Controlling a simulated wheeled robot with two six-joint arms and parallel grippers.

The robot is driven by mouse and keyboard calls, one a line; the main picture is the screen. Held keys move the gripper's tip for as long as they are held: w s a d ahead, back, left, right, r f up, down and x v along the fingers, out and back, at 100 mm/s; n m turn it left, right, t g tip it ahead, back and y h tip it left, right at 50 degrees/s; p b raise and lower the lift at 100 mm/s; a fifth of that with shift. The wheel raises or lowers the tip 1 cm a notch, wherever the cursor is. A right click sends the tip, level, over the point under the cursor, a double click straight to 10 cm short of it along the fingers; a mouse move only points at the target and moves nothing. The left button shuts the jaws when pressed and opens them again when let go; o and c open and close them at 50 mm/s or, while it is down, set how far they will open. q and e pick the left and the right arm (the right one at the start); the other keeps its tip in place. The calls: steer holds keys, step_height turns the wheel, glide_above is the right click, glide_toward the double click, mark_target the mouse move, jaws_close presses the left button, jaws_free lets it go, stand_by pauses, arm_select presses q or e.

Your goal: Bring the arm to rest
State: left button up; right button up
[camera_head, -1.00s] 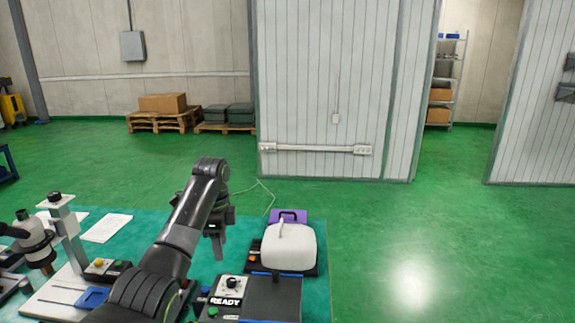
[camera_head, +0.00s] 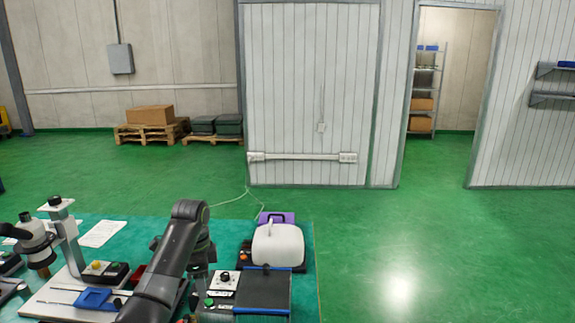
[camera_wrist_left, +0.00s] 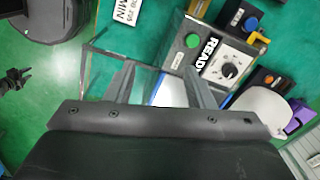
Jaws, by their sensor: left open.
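My left arm reaches over the green bench mat (camera_head: 215,225) in the head view. Its elbow is bent and its left gripper (camera_head: 199,285) hangs down beside a control box (camera_head: 222,283) with a dial. The fingertips are partly hidden there. In the left wrist view the gripper (camera_wrist_left: 163,85) has its two fingers apart with nothing held between them. The control box (camera_wrist_left: 228,62) with a green button, dial and partly visible READY label lies just beyond the fingers. My right gripper shows in neither view.
A white-covered machine (camera_head: 278,246) and a dark plate (camera_head: 262,290) with blue edges stand right of the arm. A microscope (camera_head: 36,240), a stand (camera_head: 66,235) and a blue tray (camera_head: 92,298) are left. Open green floor (camera_head: 400,240) lies to the right.

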arm_select(q)
steer(key=s+a+f+n+t, duration=0.1)
steer(key=s+a+f+n, duration=0.25)
steer(key=s+f, duration=0.6)
steer(key=s+a+f+n+t, duration=0.1)
steer(key=s+a+f+n, duration=0.25)
steer(key=s+f, duration=0.55)
steer(key=s+a+r+n+t+y, duration=0.15)
steer(key=s+n, duration=0.25)
steer(key=s, duration=0.9)
steer(key=s+a+r+n, duration=0.1)
steer(key=s+r+n, duration=0.3)
steer(key=s, duration=0.9)
step_height(320, 180, down, 28)
steer(key=a+g+b, duration=0.1)
steer(key=s+d+f+g+b, duration=0.1)
steer(key=s+f, duration=1.4)
steer(key=f, duration=0.1)
steer(key=shift+s+f+n, duration=0.25)
steer(key=shift+n, duration=0.15)
